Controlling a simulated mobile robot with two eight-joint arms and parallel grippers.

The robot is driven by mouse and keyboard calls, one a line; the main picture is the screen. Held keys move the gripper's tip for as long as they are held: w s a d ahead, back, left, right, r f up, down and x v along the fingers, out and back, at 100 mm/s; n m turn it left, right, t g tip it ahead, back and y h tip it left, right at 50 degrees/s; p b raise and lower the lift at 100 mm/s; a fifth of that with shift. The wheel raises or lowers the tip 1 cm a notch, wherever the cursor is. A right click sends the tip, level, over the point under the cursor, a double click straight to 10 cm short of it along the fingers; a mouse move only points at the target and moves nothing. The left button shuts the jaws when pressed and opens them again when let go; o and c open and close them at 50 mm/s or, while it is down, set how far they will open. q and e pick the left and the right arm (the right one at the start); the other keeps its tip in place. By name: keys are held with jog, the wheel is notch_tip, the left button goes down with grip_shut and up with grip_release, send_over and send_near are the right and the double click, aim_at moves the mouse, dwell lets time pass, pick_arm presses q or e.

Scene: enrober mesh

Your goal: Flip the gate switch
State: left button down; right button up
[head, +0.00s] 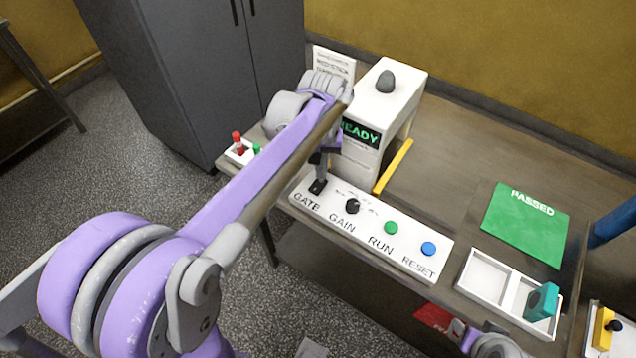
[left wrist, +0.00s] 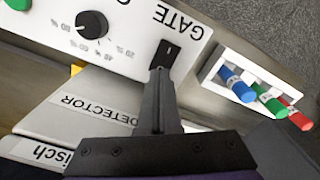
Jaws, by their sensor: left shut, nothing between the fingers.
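The gate switch (head: 317,187) is a small black rocker at the left end of the white control panel (head: 400,254), by the GATE label. It also shows in the left wrist view (left wrist: 167,53), just beyond my fingertips. My left gripper (head: 319,172) points down at it, shut and empty. In the left wrist view the closed fingertips (left wrist: 160,75) overlap the switch's near edge. I cannot tell whether they touch it. The switch's position is hard to read. My right gripper is not in view; only part of my right arm shows at the bottom.
The white detector (head: 392,97) with a READY display stands behind the panel. A GAIN knob (head: 352,206), green RUN button (head: 391,228) and blue RESET button (head: 428,248) lie to the right. A holder with coloured rods (left wrist: 210,75) is beside the switch. A green PASSED mat (head: 520,230) lies farther right.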

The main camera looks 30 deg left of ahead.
aim_at(321, 181)
pick_arm(q)
jog(key=shift+f+b, duration=0.5)
jog(key=shift+f, duration=0.35)
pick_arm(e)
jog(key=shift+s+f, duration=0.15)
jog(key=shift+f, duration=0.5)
pick_arm(q)
jog(key=shift+r+p, duration=2.15)
jog(key=shift+r, duration=1.45)
jog(key=shift+f, duration=0.1)
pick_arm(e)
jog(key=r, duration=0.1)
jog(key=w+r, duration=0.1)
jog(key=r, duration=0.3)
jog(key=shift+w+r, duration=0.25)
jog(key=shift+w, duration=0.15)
